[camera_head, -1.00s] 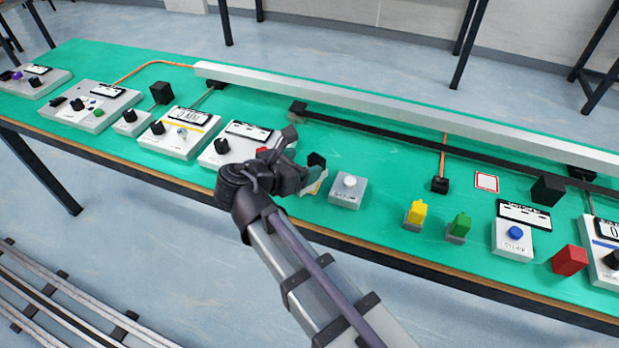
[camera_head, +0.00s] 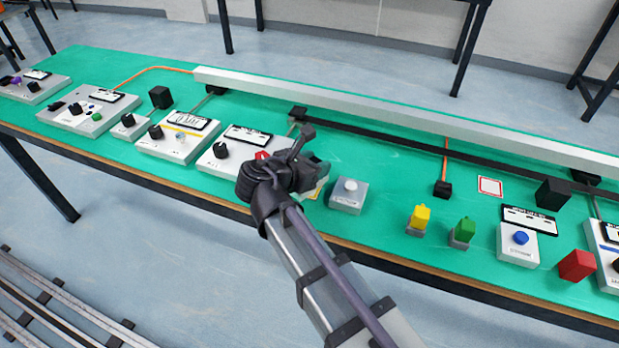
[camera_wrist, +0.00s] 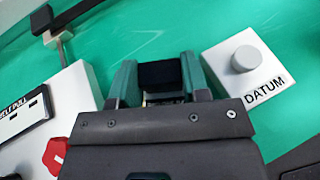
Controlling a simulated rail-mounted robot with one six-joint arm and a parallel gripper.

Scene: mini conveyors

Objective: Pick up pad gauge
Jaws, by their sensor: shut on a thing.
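My gripper (camera_wrist: 160,66) is shut on a black block, which I take to be the pad gauge (camera_wrist: 160,76). In the wrist view the block stands between the two greenish fingers, with its lower part hidden by the gripper body. In the head view my gripper (camera_head: 312,172) is low over the green bench, just left of the grey DATUM block. The pad gauge is mostly hidden there; a small yellow patch shows below the gripper. I cannot tell whether the gauge touches the bench.
The DATUM block (camera_wrist: 243,68) with a round grey knob (camera_head: 349,186) is close on the right. A white BELT PULL box (camera_wrist: 70,100) with a red knob is close on the left. Yellow (camera_head: 420,216) and green (camera_head: 464,230) blocks stand farther right on the bench.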

